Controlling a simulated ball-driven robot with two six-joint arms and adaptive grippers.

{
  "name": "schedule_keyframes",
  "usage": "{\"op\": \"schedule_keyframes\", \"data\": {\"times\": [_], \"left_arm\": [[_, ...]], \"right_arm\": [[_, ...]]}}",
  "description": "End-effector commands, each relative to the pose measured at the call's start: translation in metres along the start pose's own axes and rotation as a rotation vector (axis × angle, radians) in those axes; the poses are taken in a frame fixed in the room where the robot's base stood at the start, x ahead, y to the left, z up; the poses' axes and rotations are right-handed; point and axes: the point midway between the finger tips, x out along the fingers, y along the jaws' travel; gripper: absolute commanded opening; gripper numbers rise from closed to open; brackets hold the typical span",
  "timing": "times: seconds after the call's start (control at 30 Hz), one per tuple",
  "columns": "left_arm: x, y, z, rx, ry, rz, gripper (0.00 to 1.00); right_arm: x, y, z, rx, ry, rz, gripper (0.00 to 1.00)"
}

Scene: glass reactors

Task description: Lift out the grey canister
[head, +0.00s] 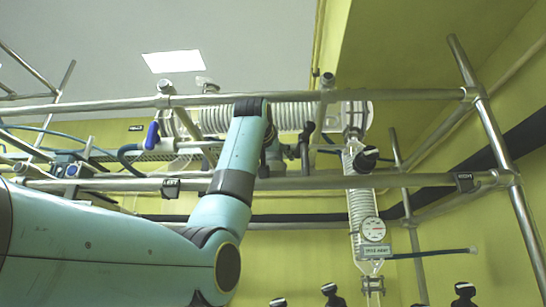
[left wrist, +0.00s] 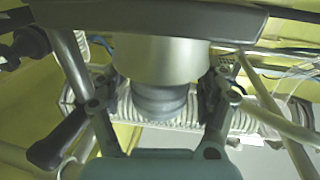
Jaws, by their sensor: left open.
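The grey canister (left wrist: 160,62) shows in the left wrist view as a pale, wide cylinder with a darker grey, narrower end (left wrist: 160,103). It lies between the two spread fingers of my left gripper (left wrist: 162,88), which is open. Whether the fingers touch it I cannot tell. In the head view, my left arm reaches up to the rails, and its wrist and gripper (head: 274,158) are small and partly hidden behind the arm. I cannot make out the canister there. My right gripper is not in view.
A horizontal ribbed glass coil (head: 292,117) runs close behind my gripper. Metal rails (head: 400,181) cross in front. A vertical glass column with a gauge (head: 373,230) stands to the right. A blue-handled valve (head: 152,135) is at the left. A dark flat bar (left wrist: 130,17) crosses above the canister.

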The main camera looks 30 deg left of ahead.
Motion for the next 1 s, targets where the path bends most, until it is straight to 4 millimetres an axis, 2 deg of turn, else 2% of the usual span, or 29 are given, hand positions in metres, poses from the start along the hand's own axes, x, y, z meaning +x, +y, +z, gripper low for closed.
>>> {"op": "schedule_keyframes", "data": {"times": [0.1,0.6,0.87,1.0], "left_arm": [[-0.0002,0.0000,0.0009,0.000,0.000,0.000,0.78],[-0.0007,0.0000,0.0002,0.000,0.001,0.000,0.15],[-0.0008,0.0001,-0.0008,0.000,0.001,0.000,0.15],[-0.0011,-0.0001,-0.0075,-0.001,0.003,0.000,0.15]], "right_arm": [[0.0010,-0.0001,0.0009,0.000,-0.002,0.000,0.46],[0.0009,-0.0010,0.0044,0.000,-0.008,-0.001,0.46],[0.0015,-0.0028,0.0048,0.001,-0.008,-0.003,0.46],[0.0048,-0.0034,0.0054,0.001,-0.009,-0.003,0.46]]}}
